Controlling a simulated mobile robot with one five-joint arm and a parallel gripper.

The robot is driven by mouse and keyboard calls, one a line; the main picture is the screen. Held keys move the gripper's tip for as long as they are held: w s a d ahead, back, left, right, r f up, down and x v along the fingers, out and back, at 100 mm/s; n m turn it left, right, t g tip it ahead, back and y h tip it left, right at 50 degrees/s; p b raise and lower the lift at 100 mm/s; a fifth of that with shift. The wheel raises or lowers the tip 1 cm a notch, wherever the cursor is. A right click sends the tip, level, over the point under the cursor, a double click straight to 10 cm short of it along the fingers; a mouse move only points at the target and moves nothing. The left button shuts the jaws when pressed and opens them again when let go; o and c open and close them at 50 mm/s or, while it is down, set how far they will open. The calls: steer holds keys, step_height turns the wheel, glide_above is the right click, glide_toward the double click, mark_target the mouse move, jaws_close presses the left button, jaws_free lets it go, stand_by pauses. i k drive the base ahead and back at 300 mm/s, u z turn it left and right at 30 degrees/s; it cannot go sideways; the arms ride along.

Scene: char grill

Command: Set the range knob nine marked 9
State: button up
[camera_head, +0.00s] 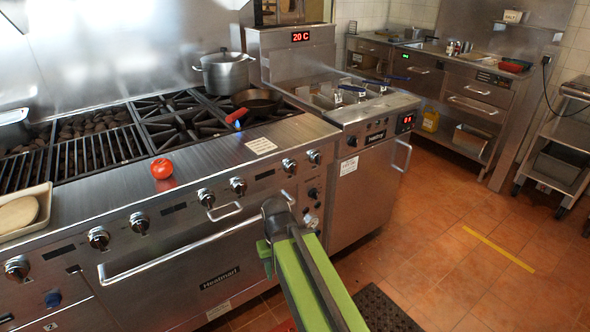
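The steel range has a row of knobs along its front panel (175,206). Several round steel knobs show, including one at far left (17,268), a middle one (238,186) and one toward the right end (314,156). A dark knob (313,193) and a pale round dial or knob (310,220) sit lower at the right end. The number marks are too small to read, so I cannot tell which is 9. My green arm reaches up from the bottom. My gripper (275,207) is in front of the range's right part, left of the lower knobs; its fingers are not clear.
A tomato (162,168) sits on the range's front ledge. A pot (224,73) and a dark pan (257,101) stand on the burners. A long oven handle (180,247) juts out below the knobs. A fryer (372,150) adjoins on the right. Open tiled floor (470,230) lies right.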

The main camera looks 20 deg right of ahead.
mark_target(290, 167)
steer(key=z, duration=1.95)
steer(key=k, duration=0.6)
steer(key=u, duration=2.45)
